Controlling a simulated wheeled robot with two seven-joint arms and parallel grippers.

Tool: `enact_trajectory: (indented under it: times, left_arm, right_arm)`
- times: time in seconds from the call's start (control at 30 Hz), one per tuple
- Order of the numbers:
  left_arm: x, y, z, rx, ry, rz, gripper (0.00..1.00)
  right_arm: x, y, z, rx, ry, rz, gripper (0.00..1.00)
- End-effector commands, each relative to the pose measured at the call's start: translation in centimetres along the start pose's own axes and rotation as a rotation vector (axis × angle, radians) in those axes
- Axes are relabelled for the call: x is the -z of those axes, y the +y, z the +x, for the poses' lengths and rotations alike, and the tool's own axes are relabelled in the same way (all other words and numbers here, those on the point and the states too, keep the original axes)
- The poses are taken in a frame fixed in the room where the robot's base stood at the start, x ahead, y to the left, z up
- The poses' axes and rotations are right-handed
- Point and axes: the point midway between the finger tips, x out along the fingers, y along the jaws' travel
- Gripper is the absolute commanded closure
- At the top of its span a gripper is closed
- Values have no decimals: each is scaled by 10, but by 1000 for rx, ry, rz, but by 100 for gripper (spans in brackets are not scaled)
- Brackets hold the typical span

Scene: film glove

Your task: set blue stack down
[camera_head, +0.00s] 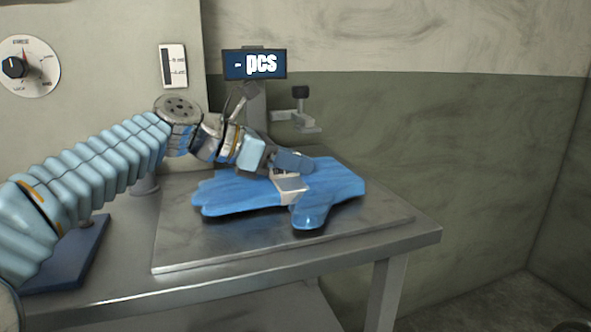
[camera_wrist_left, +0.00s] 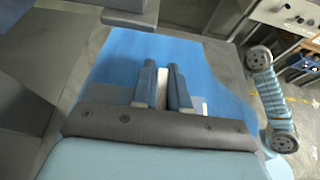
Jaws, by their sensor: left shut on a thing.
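The blue stack (camera_head: 240,194) is a flat, glove-shaped pile with a pale band around its middle and a thumb sticking out toward the front. It is over the metal plate (camera_head: 190,254) on the table; I cannot tell if it touches the plate. My left gripper (camera_head: 290,172) comes in from the left and is shut on the stack at its band. In the left wrist view, the gripper's two fingers (camera_wrist_left: 162,86) stand close together over the blue stack (camera_wrist_left: 112,62), with a white strip between them. My right gripper does not show in the head view.
A display (camera_head: 254,64) reading "- pcs" stands on a post behind the plate. A small bracket (camera_head: 304,118) sticks out to its right. A dial (camera_head: 28,66) is on the left wall panel. The plate is bare in front of the stack. The table's right edge (camera_head: 428,236) is close by.

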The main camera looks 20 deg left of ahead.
Motion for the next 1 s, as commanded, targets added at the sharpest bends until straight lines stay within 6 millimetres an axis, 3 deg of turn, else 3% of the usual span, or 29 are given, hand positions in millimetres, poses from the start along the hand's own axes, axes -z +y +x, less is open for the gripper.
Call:
enact_trajectory:
  times: [0.03,0.37,0.4,0.57,0.87,1.0]
  left_arm:
    - [8,0,3,-1,0,0,100]
    - [9,-1,4,0,0,1,100]
    - [9,-1,4,0,0,1,83]
    - [9,-1,4,0,0,1,61]
    - [6,0,2,0,-1,2,61]
    - [6,0,-14,-4,-1,1,61]
  right_arm:
    - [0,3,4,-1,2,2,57]
    - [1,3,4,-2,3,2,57]
    - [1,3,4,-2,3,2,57]
    - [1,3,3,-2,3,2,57]
    - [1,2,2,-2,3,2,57]
    - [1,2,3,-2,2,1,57]
